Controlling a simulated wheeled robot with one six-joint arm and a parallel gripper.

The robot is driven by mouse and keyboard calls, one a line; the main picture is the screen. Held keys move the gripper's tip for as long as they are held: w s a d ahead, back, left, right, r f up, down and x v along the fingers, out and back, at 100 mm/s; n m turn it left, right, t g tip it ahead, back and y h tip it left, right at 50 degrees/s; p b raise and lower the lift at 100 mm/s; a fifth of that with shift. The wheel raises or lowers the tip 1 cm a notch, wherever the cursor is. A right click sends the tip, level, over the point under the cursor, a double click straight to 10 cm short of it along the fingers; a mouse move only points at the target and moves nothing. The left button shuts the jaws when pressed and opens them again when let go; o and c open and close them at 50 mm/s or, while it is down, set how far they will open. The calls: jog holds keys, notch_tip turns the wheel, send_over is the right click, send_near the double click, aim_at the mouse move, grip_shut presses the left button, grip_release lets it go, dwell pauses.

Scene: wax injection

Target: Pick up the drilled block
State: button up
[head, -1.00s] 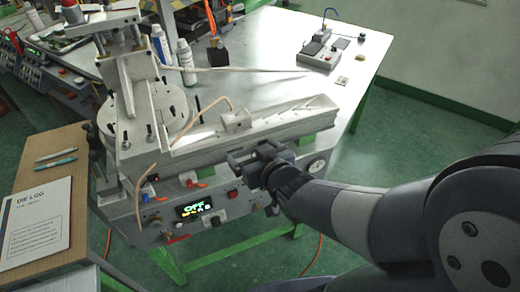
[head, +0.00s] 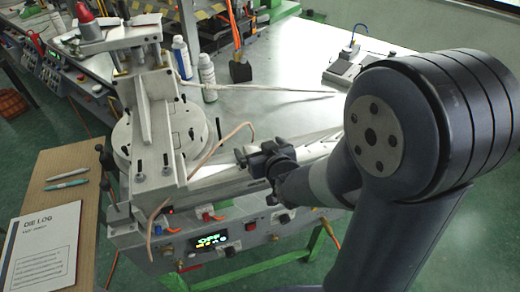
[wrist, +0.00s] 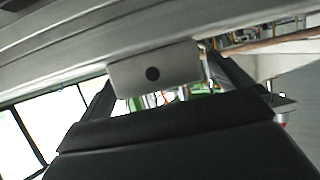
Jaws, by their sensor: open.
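The drilled block (wrist: 155,70) is a pale grey block with a round dark hole in its near face. In the wrist view it shows between the tips of my gripper's two dark fingers, beside the long grey rail of the machine. My gripper (head: 250,156) is open, over the machine's long channel in the head view. In that view my gripper and arm hide the block. I cannot tell whether the fingers touch it.
The grey machine (head: 165,120) has an upright slide and round plate left of my gripper. A copper-coloured tube (head: 222,140) runs close by on the left. White bottles (head: 207,78) and a black holder (head: 240,68) stand behind. The bright tabletop beyond is largely clear.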

jog(key=shift+w+f, duration=0.1)
jog(key=shift+w, duration=0.05)
jog(key=c, duration=1.3)
